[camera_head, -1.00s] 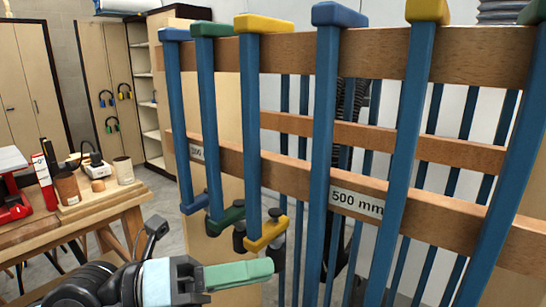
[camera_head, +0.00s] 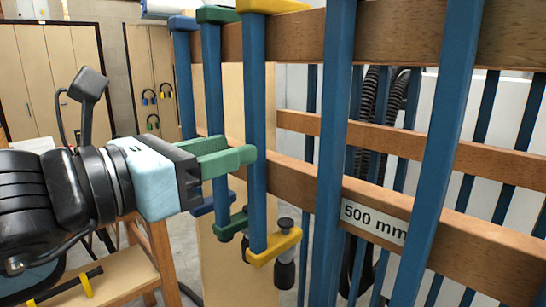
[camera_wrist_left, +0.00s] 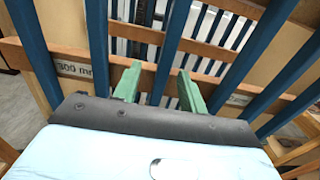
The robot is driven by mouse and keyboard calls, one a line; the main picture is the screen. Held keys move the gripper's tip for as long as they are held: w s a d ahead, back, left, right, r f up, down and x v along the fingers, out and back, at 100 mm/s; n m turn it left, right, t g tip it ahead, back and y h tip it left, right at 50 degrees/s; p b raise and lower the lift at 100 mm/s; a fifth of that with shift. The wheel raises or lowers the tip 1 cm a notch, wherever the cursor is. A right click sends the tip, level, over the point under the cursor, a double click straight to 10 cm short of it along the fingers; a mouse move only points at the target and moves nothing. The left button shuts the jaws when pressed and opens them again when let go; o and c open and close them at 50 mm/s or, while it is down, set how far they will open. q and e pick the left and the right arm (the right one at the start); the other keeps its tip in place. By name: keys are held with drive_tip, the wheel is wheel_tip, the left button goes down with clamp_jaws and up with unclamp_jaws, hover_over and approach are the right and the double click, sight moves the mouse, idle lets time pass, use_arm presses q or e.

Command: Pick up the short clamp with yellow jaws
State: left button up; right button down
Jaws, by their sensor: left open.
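The short clamp with yellow jaws hangs on the wooden rack, its blue bar (camera_head: 256,90) upright. Its upper yellow jaw (camera_head: 272,5) is cut by the top edge; its lower yellow jaw (camera_head: 273,247) hangs below the rail. My left gripper (camera_head: 238,151) is open, with green fingers level at mid-bar height. The near fingertip overlaps the bar in the head view. In the left wrist view, what looks like this clamp's bar (camera_wrist_left: 172,45) stands between the spread fingers (camera_wrist_left: 157,80). Contact cannot be told. My right gripper is not in view.
Close on the left hang a green-jawed clamp (camera_head: 213,80) and a blue-jawed clamp (camera_head: 184,85). Longer blue-barred clamps (camera_head: 333,130) stand to the right, beside a "500 mm" label (camera_head: 374,222). A wooden bench (camera_head: 110,280) is at lower left.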

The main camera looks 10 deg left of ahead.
sight(247, 142)
use_arm(q)
drive_tip(key=x, duration=0.3)
drive_tip(key=shift+d+r+p, duration=0.15)
drive_tip(key=shift+r+p, duration=0.05)
drive_tip(key=shift+p, duration=0.2)
drive_tip(key=x, duration=0.2)
drive_tip(key=p+x, duration=0.1)
drive_tip(key=x, duration=0.1)
drive_tip(key=shift+s+d+r, duration=0.15)
drive_tip(key=shift+d+r, duration=0.1)
drive_tip(key=shift+r, duration=0.05)
drive_tip(key=shift+w+d+f, duration=0.1)
drive_tip(key=shift+w+f, duration=0.05)
drive_tip(key=shift+w, duration=0.1)
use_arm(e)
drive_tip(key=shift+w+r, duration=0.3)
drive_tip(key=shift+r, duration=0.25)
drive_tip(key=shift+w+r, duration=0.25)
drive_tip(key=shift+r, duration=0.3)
